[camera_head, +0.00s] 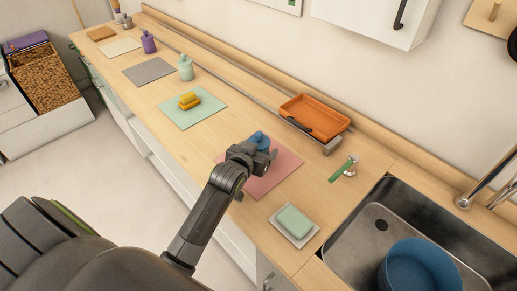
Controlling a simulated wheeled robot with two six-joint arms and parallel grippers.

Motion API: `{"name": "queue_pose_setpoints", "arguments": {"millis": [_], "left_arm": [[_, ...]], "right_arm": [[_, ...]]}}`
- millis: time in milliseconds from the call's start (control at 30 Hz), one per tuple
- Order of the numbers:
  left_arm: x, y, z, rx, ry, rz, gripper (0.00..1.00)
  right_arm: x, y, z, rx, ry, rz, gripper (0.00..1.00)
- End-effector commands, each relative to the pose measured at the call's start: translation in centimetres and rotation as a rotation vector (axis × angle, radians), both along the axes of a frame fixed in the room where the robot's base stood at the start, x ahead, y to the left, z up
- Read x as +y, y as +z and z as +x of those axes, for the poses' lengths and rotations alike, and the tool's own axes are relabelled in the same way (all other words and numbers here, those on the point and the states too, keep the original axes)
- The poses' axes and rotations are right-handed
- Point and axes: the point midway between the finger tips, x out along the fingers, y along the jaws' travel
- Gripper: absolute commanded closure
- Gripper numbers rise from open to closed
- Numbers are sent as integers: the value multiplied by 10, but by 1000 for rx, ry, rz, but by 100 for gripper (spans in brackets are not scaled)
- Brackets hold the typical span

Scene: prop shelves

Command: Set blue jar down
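The blue jar (259,139) shows only its rounded top, behind my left gripper (267,156). The gripper's dark fingers are at the jar and appear shut on it. They hide the jar's lower body. The jar is over the far left part of the pink mat (281,178). I cannot tell whether its base touches the mat. My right gripper is not in view.
An orange tray (315,118) lies behind the mat. A green-handled tool (343,169) and a soap dish (311,236) are to the right, before the sink (353,239).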

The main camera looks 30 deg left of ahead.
Motion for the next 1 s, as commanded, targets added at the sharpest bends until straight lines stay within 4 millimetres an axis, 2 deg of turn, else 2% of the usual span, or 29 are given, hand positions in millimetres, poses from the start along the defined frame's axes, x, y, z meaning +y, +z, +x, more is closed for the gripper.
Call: {"name": "queue_pose_setpoints", "arguments": {"millis": [367, 1000], "left_arm": [[0, 5, -5, -2, 0, -1, 26], [-5, 43, -98, -1, 2, -1, 26]], "right_arm": [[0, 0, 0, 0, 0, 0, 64], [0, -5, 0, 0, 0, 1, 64]]}}
